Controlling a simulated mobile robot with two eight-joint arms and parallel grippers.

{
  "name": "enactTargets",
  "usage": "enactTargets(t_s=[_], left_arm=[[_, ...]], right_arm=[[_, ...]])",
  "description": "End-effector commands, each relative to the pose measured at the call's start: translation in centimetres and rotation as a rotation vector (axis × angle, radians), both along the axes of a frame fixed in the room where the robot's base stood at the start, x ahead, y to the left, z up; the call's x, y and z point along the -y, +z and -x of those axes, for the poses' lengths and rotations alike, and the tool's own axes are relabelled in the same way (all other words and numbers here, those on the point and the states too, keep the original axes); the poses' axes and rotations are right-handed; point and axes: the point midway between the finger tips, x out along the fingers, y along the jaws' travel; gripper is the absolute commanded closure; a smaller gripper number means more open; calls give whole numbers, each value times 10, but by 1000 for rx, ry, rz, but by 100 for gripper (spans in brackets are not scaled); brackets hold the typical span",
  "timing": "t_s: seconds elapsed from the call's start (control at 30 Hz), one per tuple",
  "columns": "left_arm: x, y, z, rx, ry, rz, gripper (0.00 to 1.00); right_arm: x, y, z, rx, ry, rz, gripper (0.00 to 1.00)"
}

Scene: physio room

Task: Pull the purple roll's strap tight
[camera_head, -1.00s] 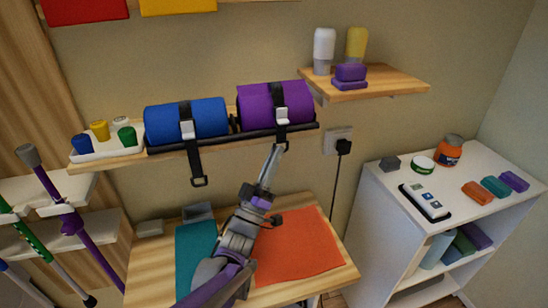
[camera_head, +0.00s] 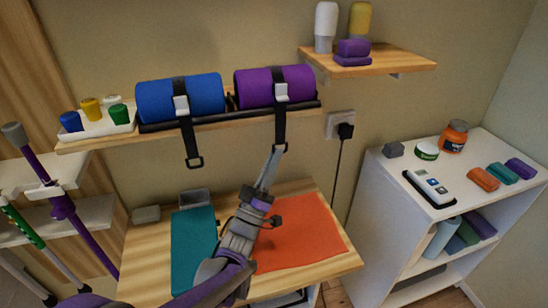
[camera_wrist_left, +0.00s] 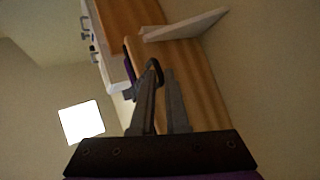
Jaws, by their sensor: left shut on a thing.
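The purple roll (camera_head: 258,88) lies on the wall shelf, in a black cradle. A black strap (camera_head: 280,128) with a white buckle (camera_head: 281,92) runs over it and hangs down its front, ending in a black ring. The blue roll (camera_head: 205,98) beside it has its own strap (camera_head: 190,142) hanging free. My left gripper (camera_head: 273,155) is at the purple roll's strap end, below the shelf, and is shut on it. In the left wrist view the fingers (camera_wrist_left: 160,85) reach the black ring (camera_wrist_left: 154,70). My right gripper is not in view.
A white tray with small coloured pots (camera_head: 98,128) stands at the shelf's left end. A higher shelf (camera_head: 400,62) with bottles is at right. Below is a wooden table (camera_head: 340,262) with teal and orange mats. A white cabinet (camera_head: 375,205) stands at right.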

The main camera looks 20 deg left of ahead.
Motion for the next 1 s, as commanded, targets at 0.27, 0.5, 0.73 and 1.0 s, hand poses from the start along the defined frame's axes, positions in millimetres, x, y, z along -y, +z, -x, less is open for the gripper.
enactTargets(t_s=[0.27, 0.5, 0.73, 1.0], left_arm=[[0, -2, 0, -4, 2, -3, 60], [0, -2, 1, -3, 1, -2, 60], [-5, -20, 23, -4, 4, -4, 60], [-18, -32, 84, -3, 5, -4, 60]], right_arm=[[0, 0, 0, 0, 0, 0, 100], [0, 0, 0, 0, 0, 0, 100], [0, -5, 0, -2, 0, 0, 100], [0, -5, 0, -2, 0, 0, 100]])
